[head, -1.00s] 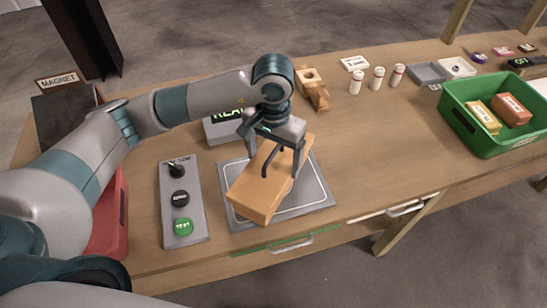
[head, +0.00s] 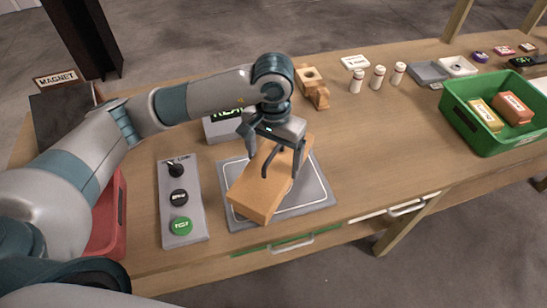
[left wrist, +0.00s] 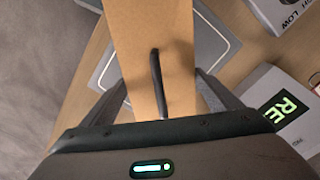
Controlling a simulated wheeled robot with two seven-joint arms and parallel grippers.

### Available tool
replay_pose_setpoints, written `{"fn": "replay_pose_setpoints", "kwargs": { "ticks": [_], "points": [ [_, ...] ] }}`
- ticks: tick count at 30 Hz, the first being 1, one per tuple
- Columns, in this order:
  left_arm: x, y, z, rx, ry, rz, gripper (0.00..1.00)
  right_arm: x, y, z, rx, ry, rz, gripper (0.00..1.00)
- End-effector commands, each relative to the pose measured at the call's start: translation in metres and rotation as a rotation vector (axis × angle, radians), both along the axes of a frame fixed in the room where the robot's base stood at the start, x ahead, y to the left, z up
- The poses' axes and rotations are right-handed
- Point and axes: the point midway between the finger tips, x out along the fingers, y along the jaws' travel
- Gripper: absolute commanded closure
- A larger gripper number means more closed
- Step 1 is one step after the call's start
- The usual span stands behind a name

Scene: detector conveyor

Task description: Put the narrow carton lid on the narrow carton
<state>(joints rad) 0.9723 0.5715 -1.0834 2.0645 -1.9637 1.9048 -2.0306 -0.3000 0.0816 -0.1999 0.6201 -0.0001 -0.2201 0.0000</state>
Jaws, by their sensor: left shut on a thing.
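A long orange-brown cardboard box shape (head: 252,190) lies slantwise over the grey pad with a white outline. Its upper part is the narrow carton lid (left wrist: 150,25); I cannot make out a seam between it and the narrow carton below. My left gripper (head: 273,170) comes down over the far half, one finger on each long side, shut on the lid. In the left wrist view the fingers flank the brown top. A thin dark bar (left wrist: 156,75) shows between them over the top. My right gripper is not in view.
The grey pad (head: 322,200) lies under the cardboard. A button panel (head: 185,222) is at its left, a display box (head: 222,130) behind it and a wooden piece (head: 313,88) farther back. A green bin (head: 490,140) holds two boxes at right. Table between is clear.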

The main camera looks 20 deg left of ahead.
Motion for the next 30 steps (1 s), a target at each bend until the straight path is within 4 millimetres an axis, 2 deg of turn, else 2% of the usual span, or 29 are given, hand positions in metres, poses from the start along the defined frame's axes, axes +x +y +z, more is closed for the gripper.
{"fn": "replay_pose_setpoints", "kwargs": {
  "ticks": [5,6,7,20,26,30],
  "points": [
    [0.0,0.0,0.0,0.0,0.0,0.0,0.38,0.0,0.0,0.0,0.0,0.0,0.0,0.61],
    [0.0,0.0,0.0,0.0,0.0,0.0,0.07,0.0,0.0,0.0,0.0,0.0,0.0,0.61],
    [0.0,0.0,0.0,0.0,0.0,0.0,0.0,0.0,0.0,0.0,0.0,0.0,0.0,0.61],
    [0.001,0.0,0.005,-0.002,-0.003,0.0,0.0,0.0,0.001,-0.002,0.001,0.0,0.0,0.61],
    [0.001,0.0,0.024,-0.001,-0.004,0.0,0.0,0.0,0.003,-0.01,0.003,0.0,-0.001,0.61],
    [0.002,0.0,0.046,-0.001,-0.005,0.0,0.0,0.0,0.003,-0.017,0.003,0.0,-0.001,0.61]
  ]
}}
